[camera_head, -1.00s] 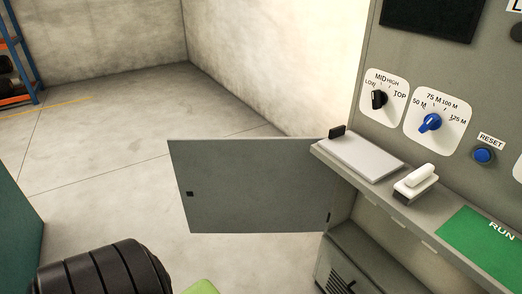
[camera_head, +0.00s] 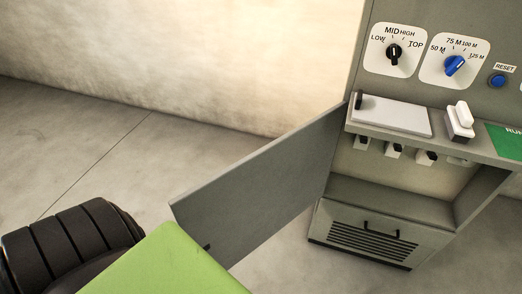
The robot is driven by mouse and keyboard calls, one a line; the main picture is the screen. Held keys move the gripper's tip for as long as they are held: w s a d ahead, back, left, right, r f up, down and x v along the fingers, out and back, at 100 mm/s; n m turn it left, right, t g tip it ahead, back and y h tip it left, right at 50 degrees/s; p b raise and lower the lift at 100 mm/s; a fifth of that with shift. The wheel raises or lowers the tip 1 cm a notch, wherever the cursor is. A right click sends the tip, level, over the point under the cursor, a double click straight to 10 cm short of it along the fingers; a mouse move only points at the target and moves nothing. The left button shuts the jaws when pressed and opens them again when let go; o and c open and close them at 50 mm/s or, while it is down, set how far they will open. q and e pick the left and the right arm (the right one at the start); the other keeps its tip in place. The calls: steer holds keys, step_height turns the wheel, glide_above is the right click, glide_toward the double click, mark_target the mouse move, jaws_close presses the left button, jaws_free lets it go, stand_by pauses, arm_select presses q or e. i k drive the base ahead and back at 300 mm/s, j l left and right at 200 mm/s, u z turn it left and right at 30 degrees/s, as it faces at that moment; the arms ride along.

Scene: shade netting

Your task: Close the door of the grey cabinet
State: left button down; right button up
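The grey cabinet (camera_head: 388,228) stands at the right. Its grey door (camera_head: 262,187) stands wide open, swung out to the left from the cabinet's left side. Through the opening I see a bare shelf and several small dark-and-white switches (camera_head: 394,150) under the ledge. The door's near lower part is partly hidden behind a green part of mine at the bottom. A small dark latch spot (camera_head: 207,246) shows near the door's free edge. A black ribbed part, seemingly of my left arm, fills the lower left. No gripper fingers show.
Above the opening, a ledge (camera_head: 472,149) sticks out with a white pad (camera_head: 392,115) and a white switch (camera_head: 460,121). A panel with knobs rises behind. A vented drawer with a handle (camera_head: 381,230) is below. Bare floor (camera_head: 75,145) lies left; a wall stands behind.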

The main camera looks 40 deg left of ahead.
mark_target(234, 211)
steer(key=j+z, duration=0.15)
steer(key=j, duration=0.3)
steer(key=k+j+z, duration=0.1)
steer(key=j, duration=0.35)
steer(key=k+j+z, duration=0.15)
steer(key=j, duration=0.3)
steer(key=j+z, duration=0.15)
steer(key=j, duration=0.3)
steer(key=k+j+z, duration=0.15)
steer(key=j, duration=0.25)
steer(key=k+j+z, duration=0.1)
steer(key=j, duration=0.3)
steer(key=k, duration=0.05)
